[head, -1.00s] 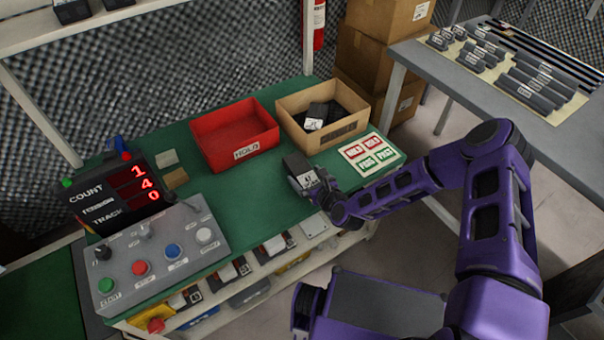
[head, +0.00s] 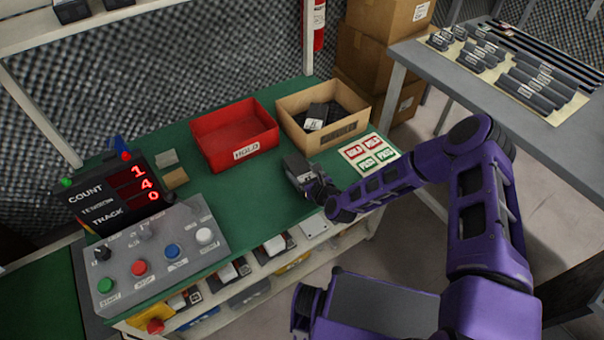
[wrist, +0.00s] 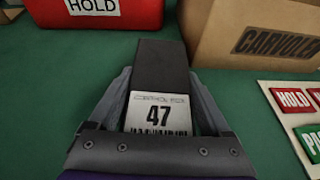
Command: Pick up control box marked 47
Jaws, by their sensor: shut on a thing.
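The control box marked 47 (wrist: 161,75) is a dark grey block with a white label reading 47, seen in the wrist view. My gripper (wrist: 160,100) is shut on it, with a finger along each side. In the head view the control box (head: 297,165) is at the right part of the green bench, in front of the cardboard bin. My gripper (head: 308,180) there is partly hidden by its own wrist. I cannot tell whether the box touches the bench or is slightly above it.
A red HOLD bin (head: 236,135) and a cardboard bin (head: 325,118) with a dark box inside stand behind. A card of red and green labels (head: 369,153) lies to the right. A control panel (head: 155,255) and counter display (head: 112,195) stand left. Green bench top between is clear.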

